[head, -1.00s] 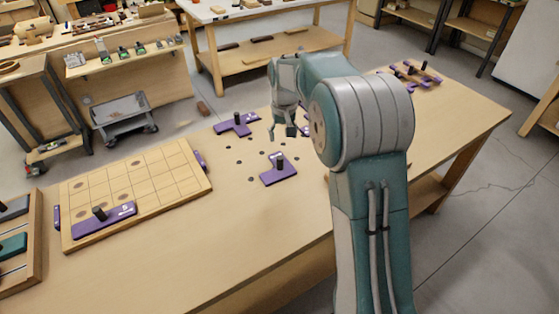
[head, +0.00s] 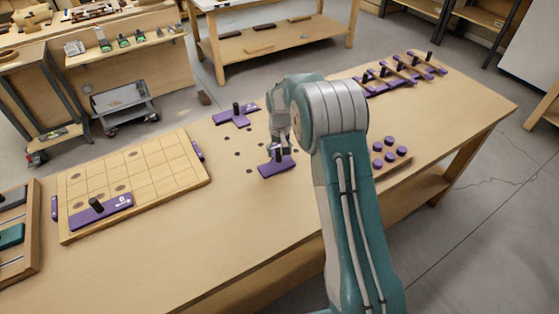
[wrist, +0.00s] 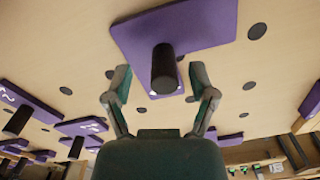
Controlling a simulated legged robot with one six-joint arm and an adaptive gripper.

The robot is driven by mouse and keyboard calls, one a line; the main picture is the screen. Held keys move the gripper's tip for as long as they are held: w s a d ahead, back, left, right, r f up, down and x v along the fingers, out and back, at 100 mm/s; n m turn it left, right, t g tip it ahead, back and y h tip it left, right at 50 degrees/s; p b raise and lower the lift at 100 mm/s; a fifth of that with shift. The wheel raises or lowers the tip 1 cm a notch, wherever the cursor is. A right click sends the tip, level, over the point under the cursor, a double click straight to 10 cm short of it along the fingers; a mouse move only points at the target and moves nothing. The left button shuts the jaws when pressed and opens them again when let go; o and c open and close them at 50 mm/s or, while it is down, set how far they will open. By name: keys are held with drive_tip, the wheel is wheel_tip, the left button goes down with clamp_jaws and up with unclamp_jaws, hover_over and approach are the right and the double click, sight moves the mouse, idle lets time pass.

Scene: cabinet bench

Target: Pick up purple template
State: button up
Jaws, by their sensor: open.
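A purple template (head: 274,170) with an upright black knob lies on the bench. In the wrist view its purple plate (wrist: 190,25) is at the top centre, and the knob (wrist: 165,70) points towards the camera. Another purple template (head: 237,117) lies behind and to the left. A third purple template (head: 101,214) lies on the gridded board.
The gridded wooden board (head: 150,187) is at the left of the bench. A block with several purple round pegs (head: 389,152) is right of my arm. A row of purple pieces with black knobs (head: 405,75) stands at the far right. The front of the bench is clear.

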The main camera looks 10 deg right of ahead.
drive_tip(key=shift+f, duration=0.6)
drive_tip(key=shift+a+f, duration=0.25)
drive_tip(key=shift+a, duration=0.05)
drive_tip(key=shift+d, duration=0.15)
clamp_jaws()
drive_tip(key=shift+r, duration=0.1)
